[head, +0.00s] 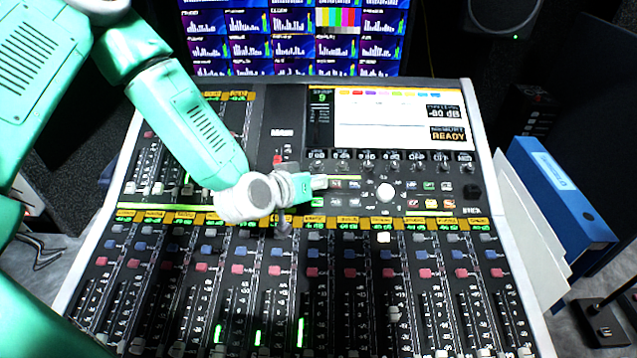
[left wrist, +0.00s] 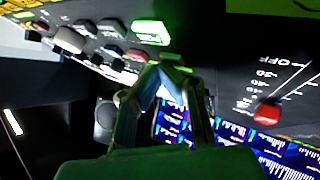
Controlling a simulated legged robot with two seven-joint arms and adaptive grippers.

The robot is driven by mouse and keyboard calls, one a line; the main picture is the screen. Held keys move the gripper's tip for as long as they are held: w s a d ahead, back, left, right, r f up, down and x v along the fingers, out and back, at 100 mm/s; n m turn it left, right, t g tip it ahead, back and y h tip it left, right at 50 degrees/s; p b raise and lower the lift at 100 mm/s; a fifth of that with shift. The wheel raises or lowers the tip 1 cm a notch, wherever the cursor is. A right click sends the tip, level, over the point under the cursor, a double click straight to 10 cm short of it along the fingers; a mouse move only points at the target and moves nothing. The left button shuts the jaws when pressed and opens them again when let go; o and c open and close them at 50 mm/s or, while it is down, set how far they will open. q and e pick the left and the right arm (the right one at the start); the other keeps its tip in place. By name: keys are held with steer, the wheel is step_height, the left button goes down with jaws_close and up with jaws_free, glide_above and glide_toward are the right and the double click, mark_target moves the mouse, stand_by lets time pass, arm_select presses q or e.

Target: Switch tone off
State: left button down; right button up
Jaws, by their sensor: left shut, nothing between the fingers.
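The mixing console (head: 487,200) fills the middle of the head view, with rows of small buttons and knobs on its upper panel. My left gripper (head: 322,182) is shut and empty. Its tips are at the small coloured buttons (head: 337,202) left of a large white knob (head: 385,192). In the left wrist view the closed fingertips (left wrist: 160,72) point at a row of buttons. A green lit button (left wrist: 150,32) is just beyond them. I cannot read which button is tone, nor tell whether the tips touch one. My right gripper is not in view.
A monitor (head: 292,40) with meters and colour bars stands behind the console. Faders fill the console's lower part. A blue binder (head: 562,195) and white papers stand at the right. A small red fader cap (left wrist: 267,113) shows in the left wrist view.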

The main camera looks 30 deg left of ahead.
arm_select(q)
steer(key=shift+a+r, duration=0.1)
steer(key=shift+s+r+p, duration=0.3)
steer(key=shift+r+p, duration=0.35)
steer(key=shift+p, duration=0.1)
steer(key=shift+r, duration=0.1)
steer(key=r+p, duration=0.1)
steer(key=s+r+p, duration=0.1)
steer(key=r, duration=0.1)
steer(key=d+r+p, duration=0.1)
steer(key=p, duration=0.1)
steer(key=shift+s+r, duration=0.3)
steer(key=shift+s, duration=0.1)
steer(key=shift+f, duration=0.1)
